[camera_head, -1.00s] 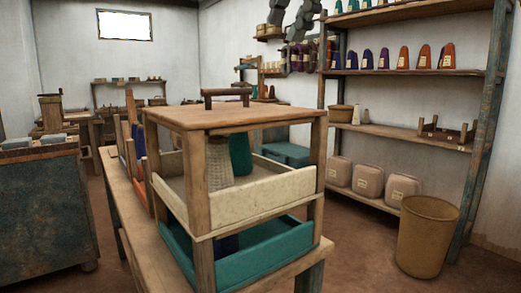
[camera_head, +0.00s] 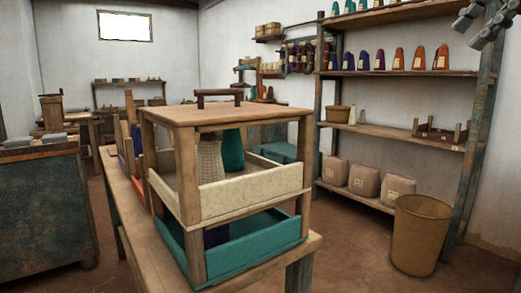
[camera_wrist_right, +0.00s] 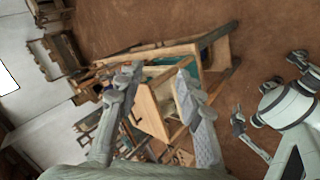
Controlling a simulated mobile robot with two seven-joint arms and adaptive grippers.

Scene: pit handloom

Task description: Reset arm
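My right gripper (camera_head: 480,24) shows at the top right corner of the head view, in the air before the tall shelf. Its two fingers also show in the right wrist view (camera_wrist_right: 155,78), spread apart with nothing held between them. My left gripper is out of the head view. In the right wrist view, the left gripper (camera_wrist_right: 268,90) is at the right, with its grey fingers apart and no object seen in them.
A two-tier wooden caddy (camera_head: 230,113) holding cones stands on a narrow bench (camera_head: 120,180). A tall shelf (camera_head: 400,131) with cones and sacks is at the right. A bin (camera_head: 420,235) stands on the floor. The brown floor between bench and shelf is clear.

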